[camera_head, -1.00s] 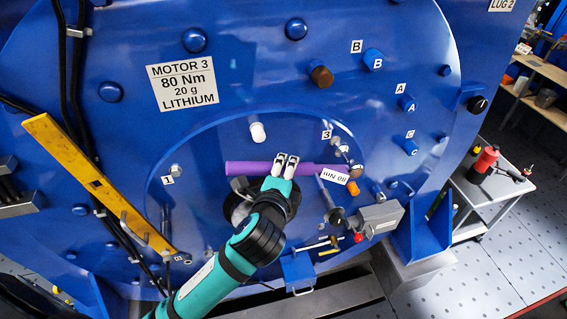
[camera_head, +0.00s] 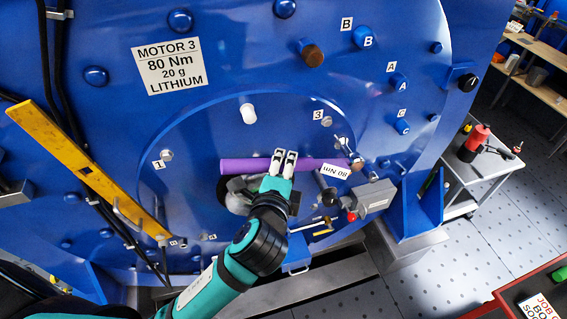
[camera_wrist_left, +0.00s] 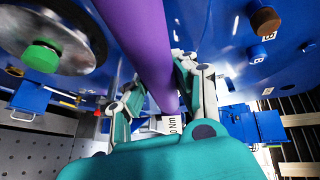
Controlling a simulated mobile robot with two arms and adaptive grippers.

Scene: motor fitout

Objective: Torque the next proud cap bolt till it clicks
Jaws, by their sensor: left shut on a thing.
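A purple torque wrench (camera_head: 240,167) lies nearly level in front of the round blue motor cover (camera_head: 200,118). My left gripper (camera_head: 286,154) is shut around its shaft; the purple shaft also fills the upper middle of the left wrist view (camera_wrist_left: 142,45). A white 80 Nm tag (camera_head: 335,171) shows near the wrench's right end. The wrench head (camera_head: 357,163) is among fittings at the cover's right edge; I cannot tell whether it sits on a bolt. Bolt 1 (camera_head: 166,155) and bolt 3 (camera_head: 327,121) show on the cover. My right gripper is out of view.
A grey box with a red knob (camera_head: 374,197) juts out below the wrench head. A white plug (camera_head: 248,113) stands above the shaft. A yellow bar (camera_head: 85,170) is on the left. A trolley (camera_head: 470,172) with a red bottle stands at right.

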